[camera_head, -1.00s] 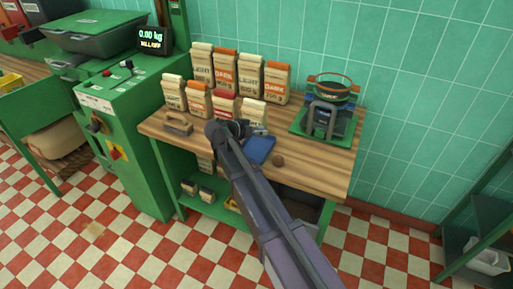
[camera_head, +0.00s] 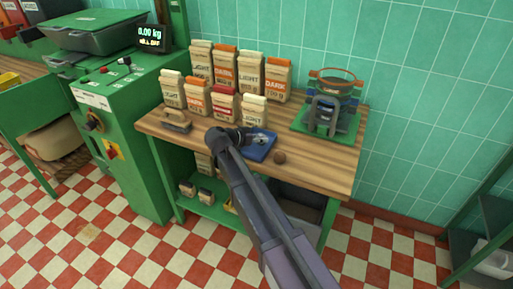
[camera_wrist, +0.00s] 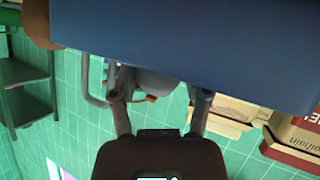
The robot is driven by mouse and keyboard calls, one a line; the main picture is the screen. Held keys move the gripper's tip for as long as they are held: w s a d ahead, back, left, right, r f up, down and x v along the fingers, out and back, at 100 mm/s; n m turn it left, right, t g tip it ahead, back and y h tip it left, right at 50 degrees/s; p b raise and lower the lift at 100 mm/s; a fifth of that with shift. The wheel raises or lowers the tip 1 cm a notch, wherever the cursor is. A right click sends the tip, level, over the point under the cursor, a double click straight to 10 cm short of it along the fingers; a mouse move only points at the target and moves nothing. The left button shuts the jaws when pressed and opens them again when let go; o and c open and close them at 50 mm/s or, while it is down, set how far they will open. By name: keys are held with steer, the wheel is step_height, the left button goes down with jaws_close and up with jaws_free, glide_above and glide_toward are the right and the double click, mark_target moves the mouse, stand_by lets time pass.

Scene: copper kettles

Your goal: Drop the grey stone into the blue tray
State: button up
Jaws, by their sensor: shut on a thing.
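The blue tray (camera_head: 258,153) lies on the wooden bench, in front of the paper bags. My gripper (camera_head: 258,139) is over the tray's back part, with my arm reaching in from the lower right. In the wrist view, which is upside down, my gripper (camera_wrist: 158,84) is shut on the grey stone (camera_wrist: 155,84), a smooth rounded piece between the fingers. The blue tray's side (camera_wrist: 190,45) fills the top there and hides the fingertips and part of the stone. I cannot tell whether the stone touches the tray floor.
A small brown ball (camera_head: 279,157) lies right of the tray on the wooden bench (camera_head: 325,178). Several paper bags (camera_head: 225,104) stand behind. A dark device (camera_head: 328,110) sits on a green base at the right. A wooden-handled brush (camera_head: 177,122) lies at the left.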

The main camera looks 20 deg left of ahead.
steer(key=shift+f, duration=0.2)
steer(key=o, duration=1.3)
steer(key=shift+r, duration=0.1)
